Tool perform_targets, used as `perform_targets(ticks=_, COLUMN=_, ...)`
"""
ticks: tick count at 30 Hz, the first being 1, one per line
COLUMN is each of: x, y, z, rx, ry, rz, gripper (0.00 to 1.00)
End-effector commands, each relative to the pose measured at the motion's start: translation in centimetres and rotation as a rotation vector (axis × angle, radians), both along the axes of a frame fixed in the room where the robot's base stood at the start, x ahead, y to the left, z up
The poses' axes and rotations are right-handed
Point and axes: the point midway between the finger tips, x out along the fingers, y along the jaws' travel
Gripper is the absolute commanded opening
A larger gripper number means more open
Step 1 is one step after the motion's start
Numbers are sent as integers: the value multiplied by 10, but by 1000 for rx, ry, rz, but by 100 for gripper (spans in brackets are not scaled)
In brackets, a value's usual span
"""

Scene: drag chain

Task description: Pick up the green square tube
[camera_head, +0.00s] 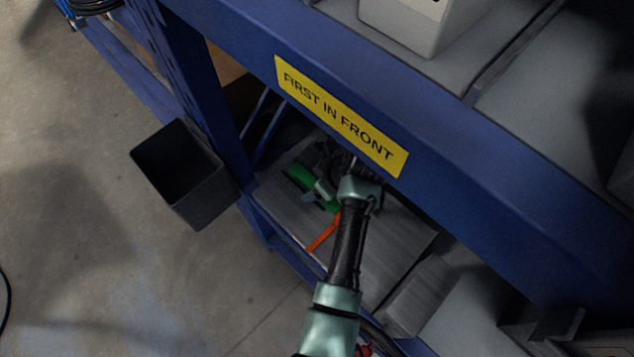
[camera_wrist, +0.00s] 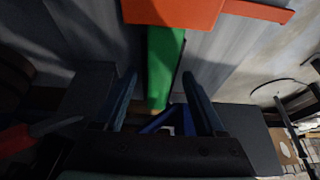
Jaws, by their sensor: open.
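The green square tube (camera_head: 301,177) lies on the grey lower shelf of the blue rack in the head view, partly covered by my gripper (camera_head: 318,193). In the wrist view the green tube (camera_wrist: 166,62) runs lengthwise down the middle, between the two spread fingers of my gripper (camera_wrist: 160,76). Gaps show between the tube and both fingers. Its upper end in that view passes under or against an orange piece (camera_wrist: 175,12); I cannot tell whether they touch.
The orange piece (camera_head: 324,233) lies near the shelf's front edge. A blue beam with a yellow "FIRST IN FRONT" label (camera_head: 340,115) hangs above the shelf, close to my arm. A black bin (camera_head: 185,175) is at the left. Dark coiled items sit behind my gripper.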

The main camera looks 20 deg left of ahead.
Motion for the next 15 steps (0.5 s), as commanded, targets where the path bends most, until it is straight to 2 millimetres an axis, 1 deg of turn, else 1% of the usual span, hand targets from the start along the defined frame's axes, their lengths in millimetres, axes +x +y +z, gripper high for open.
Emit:
perform_targets(ticks=5, x=0, y=1, z=0, rx=1, ry=-1, rz=0, gripper=72)
perform_targets(ticks=6, x=0, y=1, z=0, rx=0, ry=-2, rz=1, gripper=71)
perform_targets(ticks=11, x=0, y=0, z=0, rx=1, ry=-1, rz=0, gripper=42)
perform_targets(ticks=15, x=0, y=0, z=0, rx=1, ry=-1, rz=0, gripper=17)
